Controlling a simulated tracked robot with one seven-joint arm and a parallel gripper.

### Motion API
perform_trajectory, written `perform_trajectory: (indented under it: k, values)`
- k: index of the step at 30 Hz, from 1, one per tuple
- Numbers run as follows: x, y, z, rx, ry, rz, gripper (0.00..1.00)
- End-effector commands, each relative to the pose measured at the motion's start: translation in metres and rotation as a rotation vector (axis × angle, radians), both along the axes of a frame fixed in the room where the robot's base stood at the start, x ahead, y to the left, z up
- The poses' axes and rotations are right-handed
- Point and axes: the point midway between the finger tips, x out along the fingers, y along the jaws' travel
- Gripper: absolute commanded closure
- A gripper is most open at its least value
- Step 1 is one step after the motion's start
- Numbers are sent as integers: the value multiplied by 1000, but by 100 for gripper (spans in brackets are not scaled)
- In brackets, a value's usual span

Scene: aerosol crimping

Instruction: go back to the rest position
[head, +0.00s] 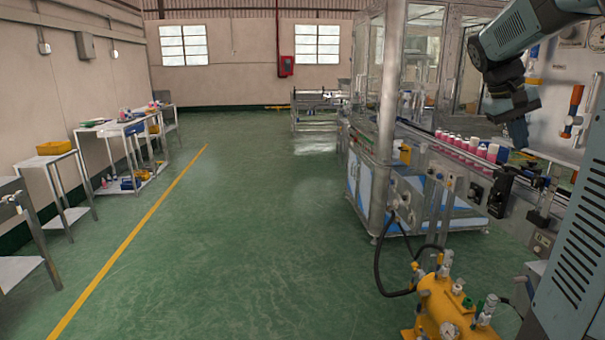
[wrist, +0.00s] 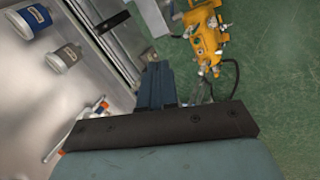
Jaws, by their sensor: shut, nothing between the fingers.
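My gripper (head: 517,134) hangs at the upper right of the head view, dark and pointing down, in front of the machine's line of cans. In the wrist view my gripper (wrist: 157,84) points away from the camera with its fingers together and nothing between them. My arm comes in from the right edge of the head view. The rest position itself is not marked in either view.
A conveyor (head: 455,151) carries several pink and white cans (head: 466,145) beside the glazed machine (head: 408,70). A yellow tank (head: 445,308) with hoses stands on the floor, also in the wrist view (wrist: 205,40). Steel tables line the left wall. The green floor (head: 240,220) between is clear.

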Motion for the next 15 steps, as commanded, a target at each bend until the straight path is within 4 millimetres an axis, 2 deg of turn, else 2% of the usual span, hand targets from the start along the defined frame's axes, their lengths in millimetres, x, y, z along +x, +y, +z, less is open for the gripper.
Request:
perform_trajectory:
  k: [15]
  values:
    - [-103, 146, -44, 278, -260, 208, 100]
